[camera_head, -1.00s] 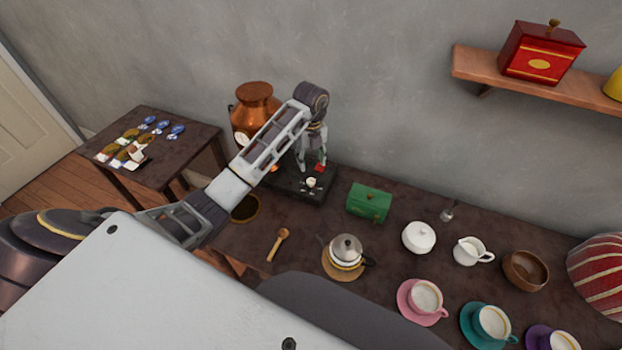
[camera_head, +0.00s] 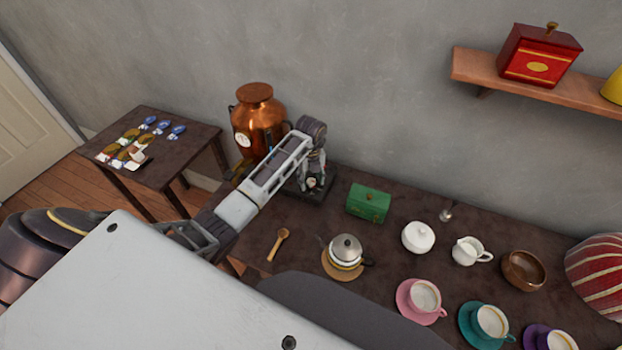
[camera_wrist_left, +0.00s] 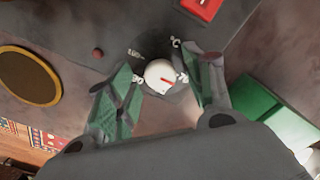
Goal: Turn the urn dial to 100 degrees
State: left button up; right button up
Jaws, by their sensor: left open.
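The copper urn (camera_head: 257,115) stands at the back left of the long table, with a round white gauge on its front. Its dark base carries the dial (camera_wrist_left: 160,76), a white round knob with a red pointer mark, seen in the left wrist view. My left gripper (camera_head: 312,184) is over the base, pointing down. In the left wrist view its two fingers (camera_wrist_left: 163,88) are apart, one on each side of the dial. I cannot tell whether they touch it. Some markings around the dial are hidden by the fingers. My right gripper is not in view.
A green box (camera_head: 368,202) stands just right of the base; it also shows in the wrist view (camera_wrist_left: 270,120). A red square part (camera_wrist_left: 203,8) lies beyond the dial. A teapot (camera_head: 346,250), wooden spoon (camera_head: 278,243) and several cups are nearer.

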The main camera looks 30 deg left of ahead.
pick_arm(q)
jog(key=shift+c, duration=0.4)
jog(key=c, duration=1)
jog(key=shift+o, duration=0.2)
